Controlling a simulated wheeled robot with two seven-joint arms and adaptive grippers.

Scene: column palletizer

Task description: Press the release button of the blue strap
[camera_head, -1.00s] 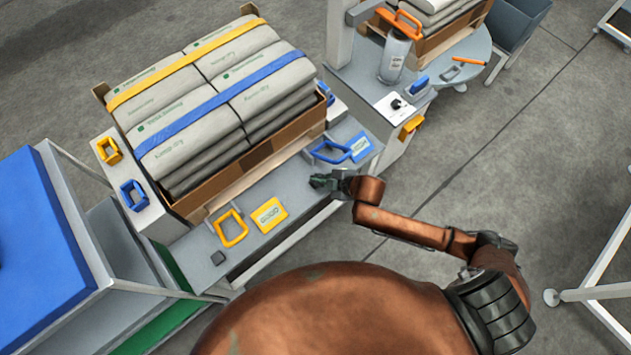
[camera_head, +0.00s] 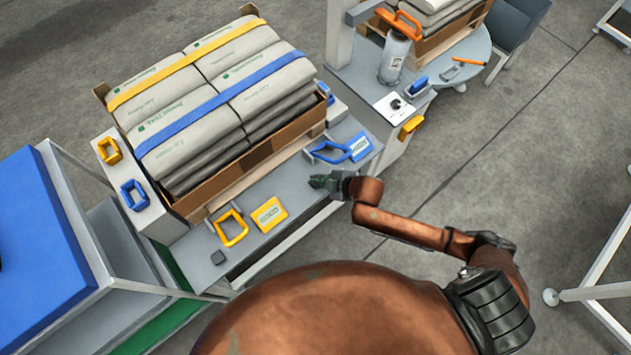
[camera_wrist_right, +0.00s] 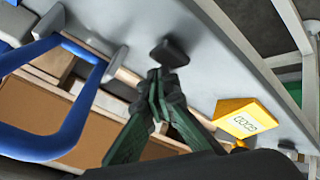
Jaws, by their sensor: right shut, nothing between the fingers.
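The blue strap (camera_head: 220,103) runs across the sacks in the open carton. Its blue handle loop (camera_head: 326,153) and blue plate (camera_head: 360,146) are on the grey ledge in front. My right gripper (camera_head: 318,182) is shut and empty, low over the ledge near the loop. In the right wrist view, a dark block like a button (camera_wrist_right: 170,52) is just beyond the closed fingertips (camera_wrist_right: 156,78); I cannot tell whether they touch. The blue loop (camera_wrist_right: 92,100) is to the left there. In the head view the gripper hides this block. My left gripper is out of view.
A yellow loop (camera_head: 231,228), a yellow plate (camera_head: 269,214) and a dark button (camera_head: 218,257) are farther left on the ledge. The carton (camera_head: 262,152) stands behind. A side table (camera_head: 440,75) with a clear canister (camera_head: 395,60) is at upper right.

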